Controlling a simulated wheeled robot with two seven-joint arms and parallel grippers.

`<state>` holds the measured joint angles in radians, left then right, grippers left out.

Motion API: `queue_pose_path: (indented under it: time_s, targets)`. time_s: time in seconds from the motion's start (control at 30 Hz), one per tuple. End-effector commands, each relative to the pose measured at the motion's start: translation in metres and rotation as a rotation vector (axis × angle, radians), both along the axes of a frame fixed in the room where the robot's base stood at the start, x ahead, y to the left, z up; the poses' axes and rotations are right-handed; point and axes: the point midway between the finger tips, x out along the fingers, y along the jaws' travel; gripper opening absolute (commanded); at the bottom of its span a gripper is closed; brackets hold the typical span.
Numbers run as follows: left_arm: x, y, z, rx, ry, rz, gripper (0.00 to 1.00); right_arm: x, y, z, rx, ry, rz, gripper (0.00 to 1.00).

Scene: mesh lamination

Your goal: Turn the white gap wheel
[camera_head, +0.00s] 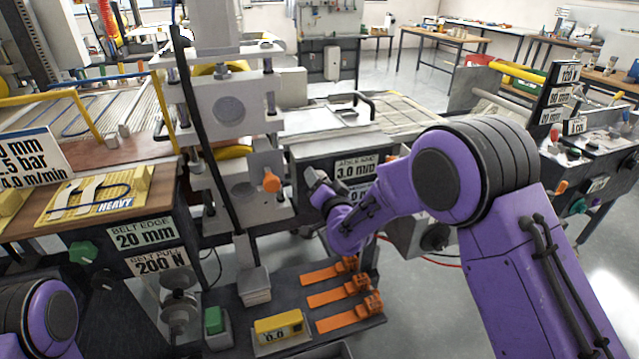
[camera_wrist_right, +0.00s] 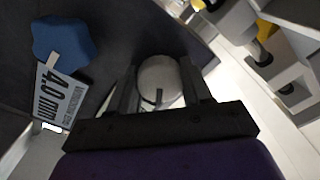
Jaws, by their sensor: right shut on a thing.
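The white gap wheel (camera_wrist_right: 158,80) shows in the right wrist view as a pale round knob on a dark panel, with a dark mark on its face. It sits between the two fingers of my right gripper (camera_wrist_right: 160,98), which is shut on it. In the head view my right gripper (camera_head: 318,186) is at the dark machine front, left of a label reading 3.0 mm (camera_head: 356,170). The wheel is largely hidden there. My left arm shows only as a purple joint at the lower left; its gripper is out of the picture.
A blue knob (camera_wrist_right: 64,42) and a 4.0 mm label (camera_wrist_right: 56,95) are beside the wheel in the wrist view. An orange knob (camera_head: 271,181) is on the roller frame left of my right gripper. Orange gauges (camera_head: 335,295) and a yellow meter (camera_head: 279,327) lie below.

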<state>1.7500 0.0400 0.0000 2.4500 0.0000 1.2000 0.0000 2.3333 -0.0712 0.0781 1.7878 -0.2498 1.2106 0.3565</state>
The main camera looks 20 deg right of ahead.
Motion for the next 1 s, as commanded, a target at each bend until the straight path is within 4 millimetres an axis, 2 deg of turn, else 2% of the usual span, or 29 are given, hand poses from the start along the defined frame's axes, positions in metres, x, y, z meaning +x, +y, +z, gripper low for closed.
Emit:
queue_pose_path:
  time_s: [0.3, 0.83, 0.87, 0.9, 1.0]
  targets:
    - [0.0, 0.0, -0.0038, 0.0, 0.0, 0.0, 0.45, -0.0006, 0.0002, -0.0019, -0.111, 0.0, 0.001, 0.18]
    - [0.0, 0.0, -0.004, 0.0, 0.0, 0.0, 0.45, -0.0007, 0.0004, -0.0019, -0.13, 0.0, 0.001, 0.18]
    - [0.0, 0.0, -0.004, 0.0, 0.0, 0.0, 0.45, -0.0007, 0.0004, -0.0019, -0.13, 0.0, 0.001, 0.59]
    - [0.0001, 0.0, -0.004, 0.0, 0.0, 0.0, 0.45, -0.0006, 0.0003, -0.0019, -0.13, 0.0, 0.001, 0.72]
    - [0.0, 0.0, -0.004, 0.0, 0.0, 0.0, 0.45, -0.0004, 0.0003, -0.0014, -0.13, -0.002, 0.001, 0.74]
